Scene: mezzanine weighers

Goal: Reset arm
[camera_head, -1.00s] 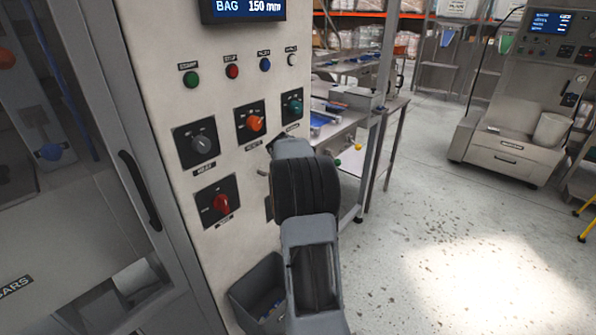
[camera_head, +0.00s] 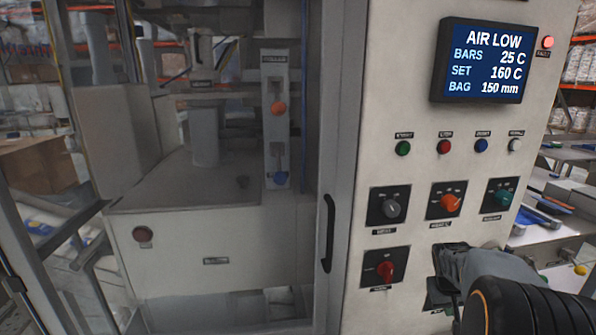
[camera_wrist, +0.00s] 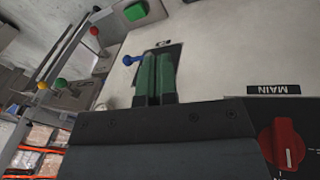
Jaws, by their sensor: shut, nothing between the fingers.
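My gripper (camera_wrist: 154,78) shows in the wrist view with its two green fingers together and nothing between them. It is near the pale panel, over a dark plate with a blue lever (camera_wrist: 134,60); contact cannot be told. In the head view my arm is at the lower right, in front of the control panel (camera_head: 350,150), and the fingertips are not clear. A red rotary knob (camera_head: 386,271) is on the panel, left of my arm. The wrist view shows a red knob (camera_wrist: 286,146) near an inverted MAIN label (camera_wrist: 273,90).
The panel has a display (camera_head: 487,62) reading AIR LOW, a red lamp (camera_head: 547,42), coloured buttons and an orange knob (camera_head: 450,203). A door handle (camera_head: 328,232) sticks out left of it. Benches stand at right.

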